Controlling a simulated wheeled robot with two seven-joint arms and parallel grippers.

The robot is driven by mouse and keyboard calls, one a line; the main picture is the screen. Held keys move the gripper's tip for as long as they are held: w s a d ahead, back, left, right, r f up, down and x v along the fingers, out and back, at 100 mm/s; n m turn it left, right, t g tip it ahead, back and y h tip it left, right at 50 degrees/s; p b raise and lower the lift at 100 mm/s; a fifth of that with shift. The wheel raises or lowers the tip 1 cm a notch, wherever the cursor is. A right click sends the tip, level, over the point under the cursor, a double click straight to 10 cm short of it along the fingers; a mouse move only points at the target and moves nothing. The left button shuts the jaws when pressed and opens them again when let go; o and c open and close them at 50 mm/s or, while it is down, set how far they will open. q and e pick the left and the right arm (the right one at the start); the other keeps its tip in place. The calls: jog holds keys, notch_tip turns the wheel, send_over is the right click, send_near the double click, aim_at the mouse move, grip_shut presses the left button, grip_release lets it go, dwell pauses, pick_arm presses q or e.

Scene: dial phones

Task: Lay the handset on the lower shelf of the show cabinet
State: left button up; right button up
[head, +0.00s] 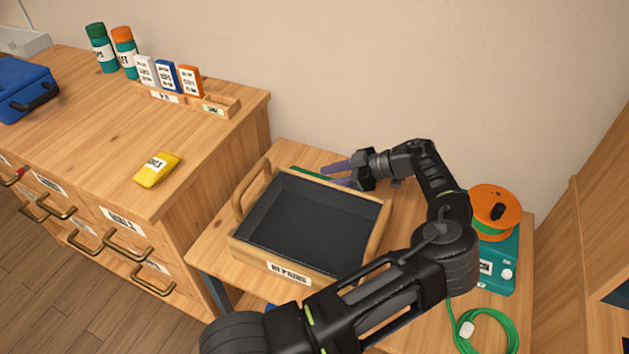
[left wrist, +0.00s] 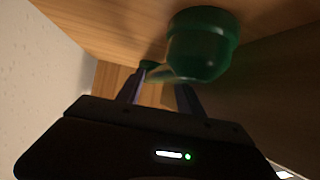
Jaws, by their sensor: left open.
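My left gripper (head: 334,175) is open, just beyond the far edge of the wooden tray, fingers pointing left. A green handset (head: 308,174) lies on the small table behind that tray, mostly hidden by the tray's rim. In the left wrist view a rounded green end of the handset (left wrist: 203,45) is close in front, and a smaller green part shows by the left fingertip. The open fingers (left wrist: 160,82) are close to it; contact cannot be told. Wooden furniture at the right edge (head: 588,250) may be the show cabinet; its lower shelf is not clearly seen. My right gripper is not in view.
The wooden tray (head: 243,255) labelled REPAIRS has an empty dark inside. A teal device (head: 500,262) with an orange spool (head: 494,209) and a green cord (head: 500,322) stand right of my arm. A drawer chest (head: 110,120) at left holds a yellow packet (head: 157,170) and bottles.

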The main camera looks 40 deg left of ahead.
pick_arm(q)
jog(key=shift+d, duration=0.1)
dwell(0.4)
grip_shut()
dwell(0.5)
